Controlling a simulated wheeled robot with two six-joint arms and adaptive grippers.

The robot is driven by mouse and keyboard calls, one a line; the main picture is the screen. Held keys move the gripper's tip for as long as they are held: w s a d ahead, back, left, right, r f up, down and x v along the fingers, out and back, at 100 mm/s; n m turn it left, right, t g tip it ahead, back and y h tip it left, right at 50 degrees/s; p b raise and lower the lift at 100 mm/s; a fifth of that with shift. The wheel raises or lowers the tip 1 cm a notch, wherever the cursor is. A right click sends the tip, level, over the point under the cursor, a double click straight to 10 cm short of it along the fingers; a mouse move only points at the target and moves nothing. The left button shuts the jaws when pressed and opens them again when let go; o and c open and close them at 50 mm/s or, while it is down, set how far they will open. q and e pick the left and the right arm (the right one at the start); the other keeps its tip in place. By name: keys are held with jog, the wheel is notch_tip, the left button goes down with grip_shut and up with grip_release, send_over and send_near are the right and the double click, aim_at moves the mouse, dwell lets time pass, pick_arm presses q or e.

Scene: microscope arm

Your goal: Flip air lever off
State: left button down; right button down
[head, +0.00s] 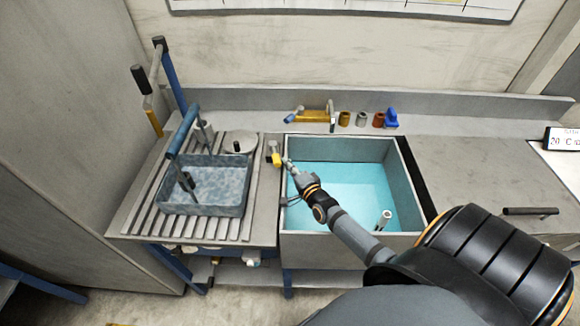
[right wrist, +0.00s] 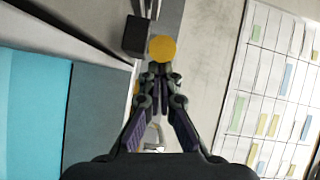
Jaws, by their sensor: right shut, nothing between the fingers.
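A small yellow-ended lever (head: 275,158), which looks like the air lever, sits on the strip between the slatted drain board and the basin. Its round yellow end (right wrist: 162,48) shows large in the right wrist view, beside a black block (right wrist: 137,36). My right gripper (head: 287,163) is just right of the lever in the head view, over the basin's left rim. In the right wrist view, its fingertips (right wrist: 162,70) are together and empty, pointing at the yellow end. I cannot tell whether they touch it. My left gripper is not in view.
The basin (head: 288,218) holds blue water with an upright pipe (head: 384,218). Behind it stand a brass faucet (head: 312,116) and several coloured knobs, one blue (head: 391,118). A grey tray (head: 214,210) sits on the drain board, under a blue-handled arm (head: 183,130). The right counter (head: 470,180) is mostly clear.

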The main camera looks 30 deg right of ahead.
jog(key=shift+w+a, duration=0.1)
jog(key=shift+a, duration=0.55)
jog(key=shift+w+a, duration=0.1)
jog(key=shift+a, duration=0.55)
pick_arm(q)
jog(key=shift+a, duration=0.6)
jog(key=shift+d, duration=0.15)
pick_arm(e)
jog(key=shift+f, duration=0.1)
jog(key=shift+a, duration=0.1)
